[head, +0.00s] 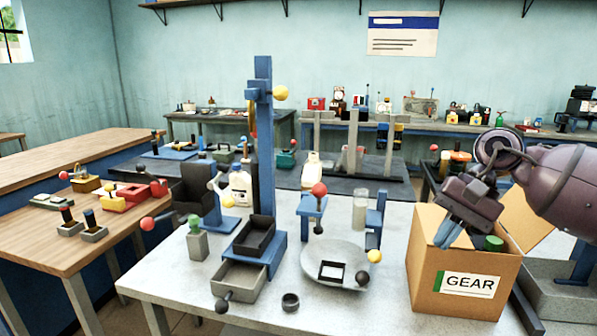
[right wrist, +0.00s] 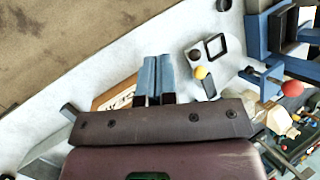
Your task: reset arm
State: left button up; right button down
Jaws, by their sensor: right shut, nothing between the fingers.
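My right gripper (head: 447,236) comes in from the right, above the open GEAR box. Its blue fingers are together and hold nothing; they also show in the right wrist view (right wrist: 157,72). The cardboard GEAR box (head: 465,285) stands at the table's right side, with a green-topped item (head: 493,243) inside. Part of the box (right wrist: 116,95) shows beside the fingers in the right wrist view. My left gripper is not in view.
The grey table (head: 371,308) holds a blue post stand (head: 264,150), an open drawer unit (head: 238,280), a white bottle (head: 240,187), a round plate (head: 345,259) and a small dark ring (head: 290,302). The table's front is mostly clear.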

jog(key=s+a+f+m+t+y, duration=0.2)
jog(key=s+a+f+m+y, duration=0.1)
jog(key=a+f+m+y, duration=0.5)
jog(key=s+a+f+m+t+y, duration=0.25)
jog(key=a+f+m+y, duration=0.2)
jog(key=m, duration=0.55)
jog(key=s+d+f+m+t+h, duration=0.3)
jog(key=f+m+t+h, duration=0.15)
jog(key=m, duration=0.75)
jog(key=s+d+f+m+t+h, duration=0.2)
jog(key=d+f+m+t+h, duration=0.25)
jog(key=m, duration=0.65)
jog(key=s+d+f+m+t+h, duration=0.25)
jog(key=f+m+t+h, duration=0.35)
jog(key=m, duration=0.6)
jog(key=s+d+f+m+g+h, duration=0.1)
jog(key=s+d+f+m+g, duration=0.1)
jog(key=s+f+m, duration=0.4)
jog(key=s+d+f+m+g+h, duration=0.2)
jog(key=s+f+m+g, duration=0.2)
jog(key=s+f+m, duration=0.2)
jog(key=shift+s+d+m+g, duration=0.3)
jog(key=shift+s+d+g, duration=0.1)
jog(key=shift+s, duration=0.65)
jog(key=shift+d, duration=0.15)
